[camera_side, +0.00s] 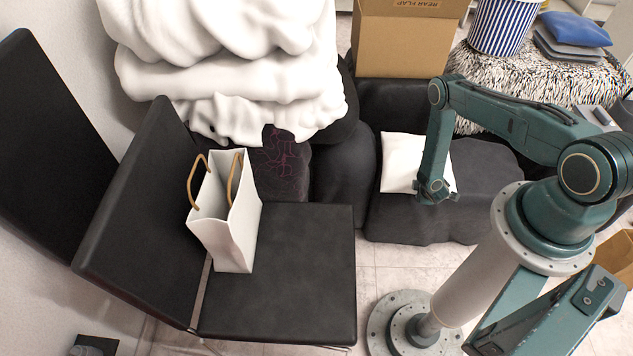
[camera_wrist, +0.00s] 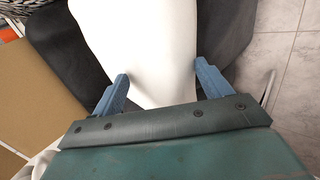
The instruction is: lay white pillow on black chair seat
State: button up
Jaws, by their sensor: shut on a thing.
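The white pillow (camera_side: 402,160) lies on or just above a dark cushion at the middle right in the side view. In the wrist view the pillow (camera_wrist: 150,45) fills the space between the two blue fingers. My gripper (camera_wrist: 160,85) is shut on the pillow's near part; in the side view my gripper (camera_side: 434,190) is at the pillow's lower right edge. The side view does not show clearly whether the pillow is lifted. The black chair seat (camera_side: 305,270) is at the lower left of the pillow, with a white paper bag on its left part.
The white paper bag (camera_side: 226,225) with brown handles stands on the seat near the backrest. The seat's right part is bare. A white bedding pile (camera_side: 230,70) rises behind the chair. A cardboard box (camera_side: 405,45) and a striped bin (camera_side: 503,25) stand at the back.

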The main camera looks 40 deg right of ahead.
jog(key=shift+r, duration=0.15)
jog(key=shift+r, duration=0.3)
grip_shut()
jog(key=shift+s+a+r, duration=0.1)
jog(key=shift+s+r, duration=0.05)
jog(key=shift+r, duration=0.55)
jog(key=shift+s+a+r, duration=0.1)
jog(key=shift+r, duration=0.55)
jog(key=shift+s+a+r, duration=0.1)
jog(key=shift+r, duration=0.05)
jog(key=v, duration=0.5)
jog(key=shift+r, duration=0.2)
